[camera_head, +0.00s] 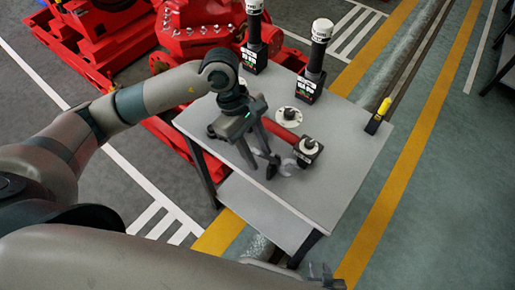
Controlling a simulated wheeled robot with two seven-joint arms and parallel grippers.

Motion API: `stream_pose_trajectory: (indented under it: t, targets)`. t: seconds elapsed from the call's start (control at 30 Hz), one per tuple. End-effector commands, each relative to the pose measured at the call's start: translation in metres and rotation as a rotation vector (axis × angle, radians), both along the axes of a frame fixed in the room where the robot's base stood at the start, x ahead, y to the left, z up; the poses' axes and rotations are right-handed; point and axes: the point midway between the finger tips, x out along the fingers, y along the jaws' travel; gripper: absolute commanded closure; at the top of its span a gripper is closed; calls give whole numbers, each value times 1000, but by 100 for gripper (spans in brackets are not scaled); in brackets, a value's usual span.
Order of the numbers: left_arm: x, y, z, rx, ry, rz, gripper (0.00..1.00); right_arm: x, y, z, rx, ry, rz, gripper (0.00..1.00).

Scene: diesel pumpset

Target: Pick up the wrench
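My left gripper (262,161) hangs above the left part of the grey table (345,165), fingers pointing down and apart. A red bar (281,130), which may be the wrench's handle, lies on the table just right of the gripper and is partly hidden behind it. A pale grey piece (289,166) by the fingertips is too small to identify. I cannot tell whether the fingers touch anything. My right gripper (324,276) shows small at the bottom, in front of the table's near edge; its fingers are unclear.
Two black-and-white tools (313,65) (254,42) stand at the back. A yellow-topped black item (379,116) stands at the right edge. Red machinery (195,30) is behind. The table's right front is clear.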

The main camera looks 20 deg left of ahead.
Motion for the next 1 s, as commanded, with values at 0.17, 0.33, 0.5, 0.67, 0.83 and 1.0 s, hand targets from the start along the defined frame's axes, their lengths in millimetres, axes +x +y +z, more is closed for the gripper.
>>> stream_pose_trajectory:
  t: [0.17,0.33,0.5,0.67,0.83,1.0]
  targets:
    - [0,0,-1,0,-1,0,65,0,0,0,0,-2,0,69]
    - [0,0,-1,0,0,0,65,0,0,0,0,-2,0,69]
    - [0,0,-1,0,0,0,75,0,0,0,0,-1,0,69]
    - [0,0,-1,1,0,0,100,0,0,0,0,-1,1,69]
    - [0,0,-1,1,0,0,100,0,-1,0,-1,-1,0,69]
    - [0,0,-1,1,-1,0,100,0,-1,0,-1,0,-1,69]
